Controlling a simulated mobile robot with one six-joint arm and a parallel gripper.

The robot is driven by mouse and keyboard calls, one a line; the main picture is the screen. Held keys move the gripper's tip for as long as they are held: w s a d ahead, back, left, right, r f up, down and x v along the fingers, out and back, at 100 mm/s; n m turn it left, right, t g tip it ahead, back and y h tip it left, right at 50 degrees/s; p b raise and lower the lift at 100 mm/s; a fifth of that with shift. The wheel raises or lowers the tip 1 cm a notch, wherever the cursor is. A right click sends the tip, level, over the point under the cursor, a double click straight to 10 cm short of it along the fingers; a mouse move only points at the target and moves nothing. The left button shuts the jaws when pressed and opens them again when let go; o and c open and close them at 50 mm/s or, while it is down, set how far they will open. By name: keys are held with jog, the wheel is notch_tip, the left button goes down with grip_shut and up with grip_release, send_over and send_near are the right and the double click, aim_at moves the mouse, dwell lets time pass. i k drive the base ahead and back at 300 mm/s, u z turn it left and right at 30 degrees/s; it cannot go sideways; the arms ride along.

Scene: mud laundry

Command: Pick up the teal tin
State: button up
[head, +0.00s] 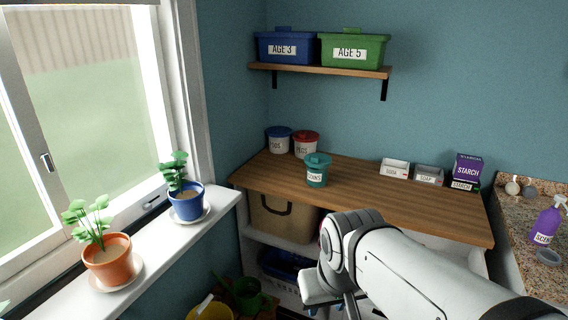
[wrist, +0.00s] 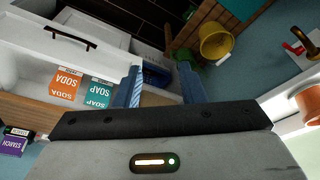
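In the head view my arm reaches in from the lower right, and the gripper end is low in front of the counter, below and apart from the tin. The fingers are mostly hidden there. I cannot see the tin in the wrist view.
A blue-lidded tub (head: 279,140) and a red-lidded tub (head: 305,145) stand behind the tin. Soda (head: 394,169), soap (head: 429,175) and starch (head: 467,168) boxes stand to its right. A shelf (head: 330,70) hangs above. Potted plants line the windowsill (head: 160,245) at left.

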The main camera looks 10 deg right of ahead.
aim_at(316, 178)
jog(key=i, duration=1.15)
jog(key=z, duration=0.05)
